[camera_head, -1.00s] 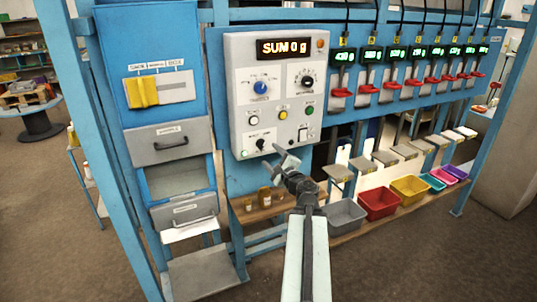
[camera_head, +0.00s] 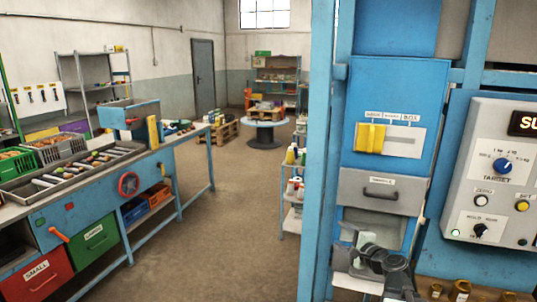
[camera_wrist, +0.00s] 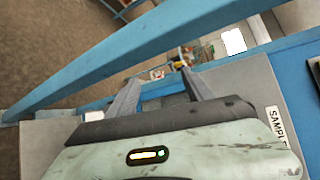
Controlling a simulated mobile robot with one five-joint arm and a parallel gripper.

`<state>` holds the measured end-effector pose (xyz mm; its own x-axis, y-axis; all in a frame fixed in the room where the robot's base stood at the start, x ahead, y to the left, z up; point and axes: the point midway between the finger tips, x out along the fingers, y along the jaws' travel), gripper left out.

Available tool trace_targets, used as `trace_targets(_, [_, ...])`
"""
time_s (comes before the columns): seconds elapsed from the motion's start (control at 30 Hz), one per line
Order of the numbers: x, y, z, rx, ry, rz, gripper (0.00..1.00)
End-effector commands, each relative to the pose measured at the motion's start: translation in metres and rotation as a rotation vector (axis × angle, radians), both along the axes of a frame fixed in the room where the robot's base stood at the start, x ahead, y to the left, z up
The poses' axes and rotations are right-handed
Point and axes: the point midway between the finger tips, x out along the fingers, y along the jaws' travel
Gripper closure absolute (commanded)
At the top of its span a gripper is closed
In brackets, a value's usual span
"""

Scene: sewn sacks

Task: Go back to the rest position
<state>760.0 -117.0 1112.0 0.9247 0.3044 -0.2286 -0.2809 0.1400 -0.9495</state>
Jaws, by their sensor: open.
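My gripper (camera_head: 362,250) is in the lower right of the head view, in front of the blue cabinet's lower part. It also shows in the wrist view (camera_wrist: 160,80), where its two grey fingers stand apart with nothing between them. The grey drawer (camera_head: 382,192) with a dark handle is above my gripper in the head view. My gripper partly hides the opening and tray below that drawer. In the wrist view a label partly reading "SAMPL" (camera_wrist: 277,128) sits on a grey surface to the right of my gripper.
A blue post (camera_head: 321,150) stands just left of the cabinet. A grey control panel (camera_head: 497,170) is at the right. A workbench (camera_head: 150,165) with bins and trays lines the left. The brown floor (camera_head: 235,220) between is clear.

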Motion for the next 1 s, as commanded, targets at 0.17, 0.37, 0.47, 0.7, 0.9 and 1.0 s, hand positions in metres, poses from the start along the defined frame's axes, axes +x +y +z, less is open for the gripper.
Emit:
trace_targets(0.17, [-0.021,0.142,-0.059,-0.34,0.131,0.375,0.4])
trace_targets(0.37, [-0.103,0.205,-0.15,-0.892,0.368,0.859,0.4])
trace_targets(0.47, [-0.139,0.164,-0.174,-1.101,0.532,1.013,0.4])
trace_targets(0.7, [-0.187,0.117,-0.184,-1.263,0.725,1.233,0.4])
trace_targets(0.9, [-0.186,0.117,-0.184,-1.266,0.716,1.238,0.4])
trace_targets(1.0, [-0.186,0.117,-0.184,-1.265,0.716,1.237,0.4])
